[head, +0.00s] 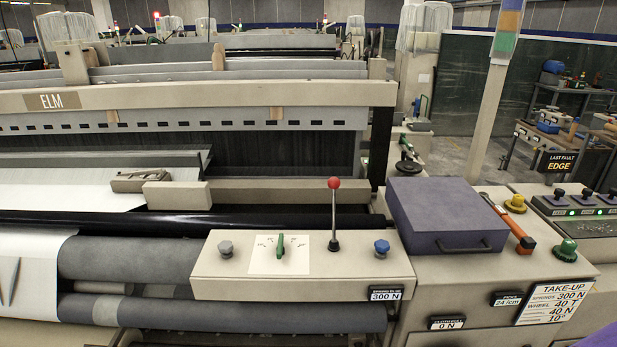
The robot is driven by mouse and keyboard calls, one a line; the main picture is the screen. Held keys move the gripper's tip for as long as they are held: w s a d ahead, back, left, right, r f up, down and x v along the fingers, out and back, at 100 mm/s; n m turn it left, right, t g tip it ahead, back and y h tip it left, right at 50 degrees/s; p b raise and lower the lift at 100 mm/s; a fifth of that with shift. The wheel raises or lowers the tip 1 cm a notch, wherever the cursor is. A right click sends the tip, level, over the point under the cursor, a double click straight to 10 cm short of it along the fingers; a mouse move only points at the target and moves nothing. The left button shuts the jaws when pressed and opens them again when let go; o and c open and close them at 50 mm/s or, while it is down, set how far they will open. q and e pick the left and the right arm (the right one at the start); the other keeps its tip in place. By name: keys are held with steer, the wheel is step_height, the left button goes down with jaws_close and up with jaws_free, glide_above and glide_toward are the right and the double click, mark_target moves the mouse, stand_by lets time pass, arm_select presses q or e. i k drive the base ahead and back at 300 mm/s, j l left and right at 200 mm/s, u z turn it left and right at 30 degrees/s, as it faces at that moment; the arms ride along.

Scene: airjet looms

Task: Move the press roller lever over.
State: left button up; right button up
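A lever with a red ball knob (334,184) and a thin dark rod stands nearly upright from a round black base on the beige control box (345,289). A white dial plate with a green pointer (280,246) is left of the lever. A grey knob (226,249) and a blue knob (382,247) sit toward the ends of the box. A tag on its front reads 300 N. Grey rollers (140,258) run beside and below the box. Neither of my grippers is in view.
A purple box with a black handle (447,215) stands right of the lever. An orange-handled tool (512,224), yellow knob (516,204) and green knob (566,250) are beyond it. A TAKE-UP placard (556,302) is at the front. Space above the lever looks clear.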

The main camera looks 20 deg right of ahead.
mark_target(334, 183)
steer(key=z, duration=0.95)
